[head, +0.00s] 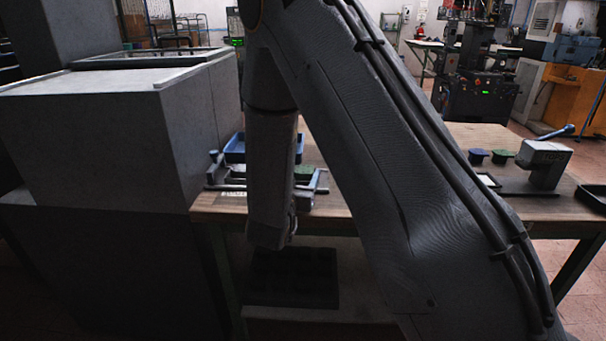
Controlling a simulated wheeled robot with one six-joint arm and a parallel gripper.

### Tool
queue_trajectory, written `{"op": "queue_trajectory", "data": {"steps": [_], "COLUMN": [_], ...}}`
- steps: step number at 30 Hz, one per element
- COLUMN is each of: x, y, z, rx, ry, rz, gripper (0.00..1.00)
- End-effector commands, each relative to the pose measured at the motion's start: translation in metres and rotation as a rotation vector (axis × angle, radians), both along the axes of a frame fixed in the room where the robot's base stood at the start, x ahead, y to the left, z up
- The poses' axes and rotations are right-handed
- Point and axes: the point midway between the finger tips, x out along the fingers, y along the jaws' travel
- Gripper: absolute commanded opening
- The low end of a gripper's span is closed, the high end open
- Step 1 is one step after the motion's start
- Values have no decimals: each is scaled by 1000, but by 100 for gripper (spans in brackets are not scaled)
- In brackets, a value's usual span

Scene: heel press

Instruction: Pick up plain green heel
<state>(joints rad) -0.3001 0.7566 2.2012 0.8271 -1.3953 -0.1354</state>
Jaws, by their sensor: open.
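A small dark green piece (502,156) stands on the wooden workbench (470,136) at the right, beside a dark blue one (478,155). Another green patch (304,172) shows just right of my forearm, partly hidden by it. At this size I cannot tell which green piece is a plain heel. My arm crosses the middle of the view, and its forearm hangs down in front of the bench. My gripper does not show; the arm's end is turned away or hidden.
A blue tray (236,147) and a metal fixture (225,185) sit partly behind my forearm. A grey press with a blue lever (546,162) stands at the right, near a black tray (592,197). A large grey cabinet (90,130) fills the left.

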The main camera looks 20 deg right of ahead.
Motion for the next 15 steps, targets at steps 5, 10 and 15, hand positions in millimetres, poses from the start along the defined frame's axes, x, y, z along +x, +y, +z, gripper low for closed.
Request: {"op": "queue_trajectory", "data": {"steps": [5, 10, 15], "x": [3, 3, 3], "y": [-1, -1, -1], "z": [0, 0, 0], "rx": [0, 0, 0], "ry": [0, 0, 0], "rz": [2, 2, 2], "gripper": [63, 46, 31]}}
